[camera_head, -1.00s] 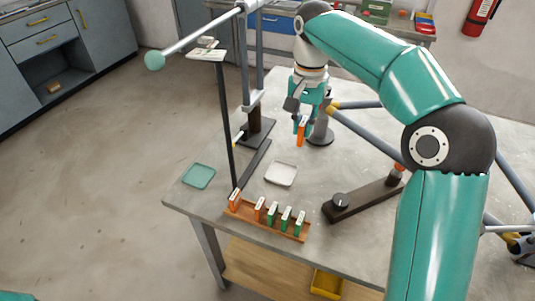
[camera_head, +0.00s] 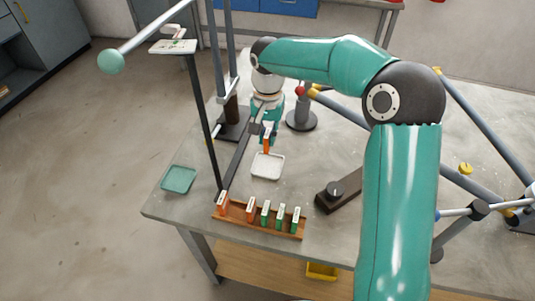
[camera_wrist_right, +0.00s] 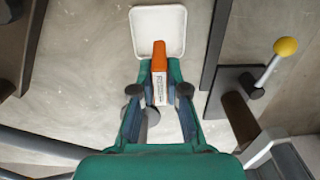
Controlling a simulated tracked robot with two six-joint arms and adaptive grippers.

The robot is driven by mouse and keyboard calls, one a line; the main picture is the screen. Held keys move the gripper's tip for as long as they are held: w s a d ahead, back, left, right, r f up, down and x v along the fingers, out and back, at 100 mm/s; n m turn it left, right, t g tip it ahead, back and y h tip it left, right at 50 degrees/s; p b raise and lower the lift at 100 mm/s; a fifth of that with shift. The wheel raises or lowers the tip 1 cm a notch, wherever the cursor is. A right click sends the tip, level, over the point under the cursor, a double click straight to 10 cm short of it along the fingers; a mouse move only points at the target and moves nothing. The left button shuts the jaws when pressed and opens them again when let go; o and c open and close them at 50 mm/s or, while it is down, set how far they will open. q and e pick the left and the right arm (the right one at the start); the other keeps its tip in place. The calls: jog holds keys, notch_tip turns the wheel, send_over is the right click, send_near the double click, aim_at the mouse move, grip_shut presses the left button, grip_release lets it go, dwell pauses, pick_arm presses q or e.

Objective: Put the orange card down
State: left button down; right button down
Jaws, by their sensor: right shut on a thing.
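My right gripper (camera_head: 267,133) is shut on an orange card (camera_head: 267,146) with a white labelled part. In the right wrist view the fingers (camera_wrist_right: 160,78) clasp the card (camera_wrist_right: 160,62) from both sides. The white tray (camera_wrist_right: 142,30) looks empty. A wooden rack (camera_head: 262,228) in front holds several upright cards, orange at the left and green at the right. My left gripper is not in view.
A green tray (camera_head: 178,179) lies left on the table (camera_head: 310,280). A dark post with a small top plate (camera_head: 173,46) stands beside it. A dark bar with a knob (camera_head: 338,190) lies right of the white tray. Grey tubes of a frame cross the right and back.

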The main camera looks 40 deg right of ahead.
aim_at(268, 134)
jog(key=shift+s+f, duration=0.1)
jog(key=shift+f, duration=3.45)
jog(key=c, duration=1.2)
grip_release()
notch_tip(268, 134, up, 12)
jog(key=shift+r, duration=0.1)
